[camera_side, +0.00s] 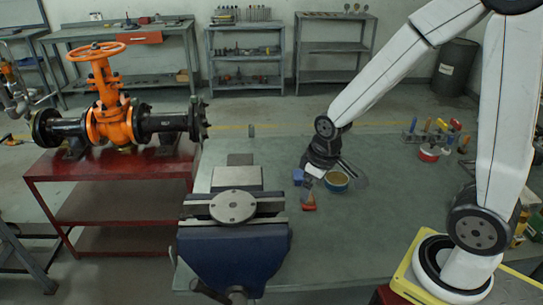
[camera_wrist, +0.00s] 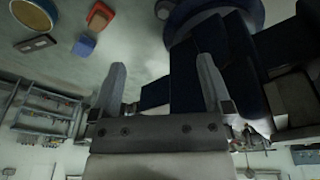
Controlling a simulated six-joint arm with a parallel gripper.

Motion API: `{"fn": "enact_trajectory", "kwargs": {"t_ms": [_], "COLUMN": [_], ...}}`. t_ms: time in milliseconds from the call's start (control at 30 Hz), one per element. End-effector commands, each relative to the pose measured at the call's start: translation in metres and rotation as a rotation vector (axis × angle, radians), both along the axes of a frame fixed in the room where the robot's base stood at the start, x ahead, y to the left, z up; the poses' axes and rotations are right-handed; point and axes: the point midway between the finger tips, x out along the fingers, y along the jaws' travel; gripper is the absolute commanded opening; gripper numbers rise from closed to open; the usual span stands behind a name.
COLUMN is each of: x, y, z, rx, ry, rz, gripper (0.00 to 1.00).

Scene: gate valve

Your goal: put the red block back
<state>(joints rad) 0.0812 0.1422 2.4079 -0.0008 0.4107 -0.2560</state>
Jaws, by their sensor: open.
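The red block (camera_side: 309,203) lies on the grey-green bench top, just right of the vise, in the side view. In the wrist view the red block (camera_wrist: 100,15) shows at the upper left, with a paler tan face. My gripper (camera_wrist: 161,62) is open, with nothing between its two fingers. The red block is outside the fingers and apart from them. In the side view my gripper (camera_side: 318,160) is low over the bench, behind the red block; its fingers are hard to make out there.
A blue block (camera_side: 298,176) and a round tin (camera_side: 336,181) stand close to the red block. A blue vise (camera_side: 234,240) with a round disc (camera_side: 233,207) stands to the left. An orange gate valve (camera_side: 108,115) is on a red table. Open bench lies to the right.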

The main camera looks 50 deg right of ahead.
Motion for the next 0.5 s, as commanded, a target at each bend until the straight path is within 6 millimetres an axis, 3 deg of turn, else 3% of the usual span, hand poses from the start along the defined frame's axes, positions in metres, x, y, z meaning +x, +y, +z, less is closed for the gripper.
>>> {"fn": "enact_trajectory", "kwargs": {"t_ms": [200, 500], "x": [-0.030, -0.038], "y": [0.022, 0.026], "z": [0.007, 0.007], "rx": [0.039, 0.052], "ry": [-0.044, -0.053], "rz": [-0.133, -0.173], "gripper": [1.00, 1.00]}}
